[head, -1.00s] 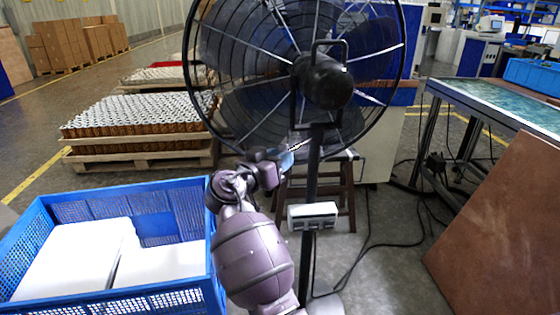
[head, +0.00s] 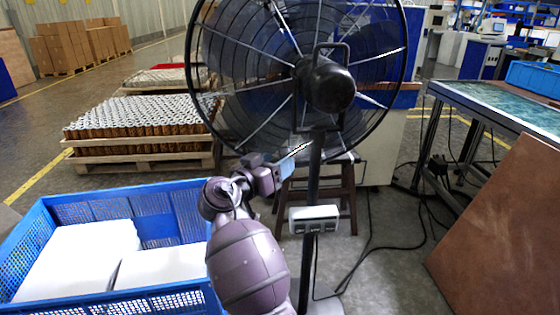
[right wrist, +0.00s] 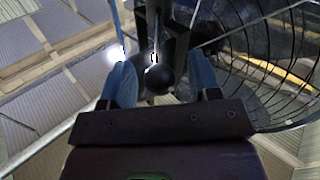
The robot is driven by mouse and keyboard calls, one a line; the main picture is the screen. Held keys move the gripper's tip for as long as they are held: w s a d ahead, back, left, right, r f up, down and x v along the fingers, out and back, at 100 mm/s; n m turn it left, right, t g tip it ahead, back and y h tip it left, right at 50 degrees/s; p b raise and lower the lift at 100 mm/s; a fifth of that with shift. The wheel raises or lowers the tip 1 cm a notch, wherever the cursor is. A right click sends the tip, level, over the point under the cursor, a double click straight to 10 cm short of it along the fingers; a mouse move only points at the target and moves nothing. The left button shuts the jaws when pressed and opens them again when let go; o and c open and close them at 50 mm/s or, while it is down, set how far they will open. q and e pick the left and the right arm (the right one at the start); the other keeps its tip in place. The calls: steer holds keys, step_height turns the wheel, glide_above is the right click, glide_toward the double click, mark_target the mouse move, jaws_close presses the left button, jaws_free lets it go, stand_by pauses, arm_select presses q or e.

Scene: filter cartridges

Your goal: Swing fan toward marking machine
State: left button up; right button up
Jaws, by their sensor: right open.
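The black pedestal fan (head: 328,83) stands in front of me, its round wire cage tilted up and its motor housing and handle toward me. Its dark pole runs down past a white control box (head: 314,218). My right gripper (head: 288,166) is at the lower left of the cage, close to the pole. In the right wrist view its blue fingers (right wrist: 162,84) are apart, with a dark round knob (right wrist: 160,78) showing between them; contact cannot be told. The fan cage (right wrist: 268,60) fills the right of that view. I cannot tell which machine is the marking machine. My left gripper is not in view.
A blue crate (head: 150,295) with white blocks stands at left. Pallets of cartridges (head: 140,125) lie behind it. A stool (head: 343,190) is behind the pole. A green-topped table (head: 505,105) and a brown panel (head: 505,225) stand at right. Cables cross the floor.

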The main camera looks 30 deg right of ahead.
steer(key=v, duration=0.5)
steer(key=shift+s+a, duration=0.1)
steer(key=shift+a, duration=0.25)
